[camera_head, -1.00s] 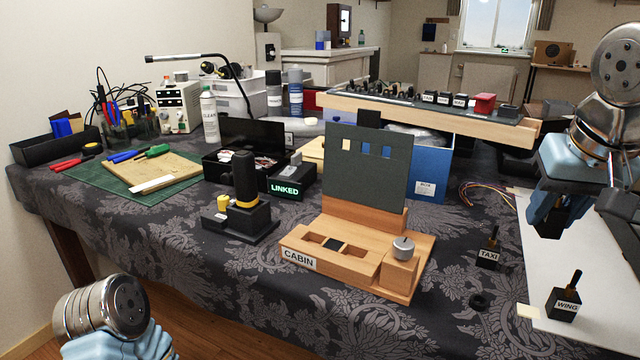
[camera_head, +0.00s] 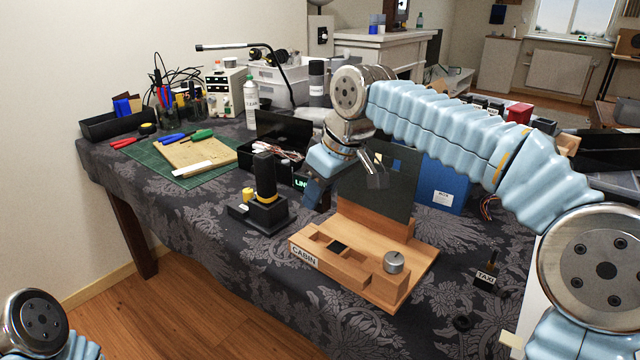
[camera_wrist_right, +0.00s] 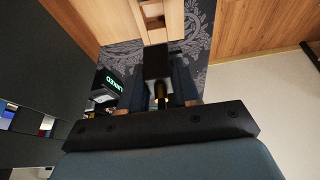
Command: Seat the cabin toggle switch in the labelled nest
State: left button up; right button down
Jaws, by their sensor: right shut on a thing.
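My right gripper (camera_head: 316,194) hangs behind and left of the wooden CABIN fixture (camera_head: 375,282), by the LINKED box (camera_head: 300,182). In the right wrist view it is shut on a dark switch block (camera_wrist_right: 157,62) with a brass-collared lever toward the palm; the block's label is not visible. The fixture has a CABIN label (camera_head: 303,257) at its front left, recesses beside a black square (camera_head: 337,247), and a round metal knob (camera_head: 394,262). Part of the fixture also shows ahead of the block in the wrist view (camera_wrist_right: 140,14). My left gripper is out of view.
A black stand with a yellow knob (camera_head: 262,209) is left of the fixture. A dark upright panel (camera_head: 392,190) rises behind it. A TAXI switch (camera_head: 487,276) and a small black ring (camera_head: 463,322) lie to the right. Patterned cloth in front is clear.

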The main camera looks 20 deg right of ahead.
aim_at(324, 211)
jog(key=shift+f, duration=0.1)
notch_tip(324, 211, down, 5)
jog(key=b, duration=0.4)
jog(key=shift+d+f, duration=0.1)
jog(key=shift+f, duration=0.25)
dwell(1.9)
jog(key=shift+f+b, duration=0.45)
jog(key=shift+f, duration=0.45)
jog(key=c, duration=0.7)
grip_release()
jog(key=shift+s, duration=0.1)
jog(key=shift+c, duration=0.2)
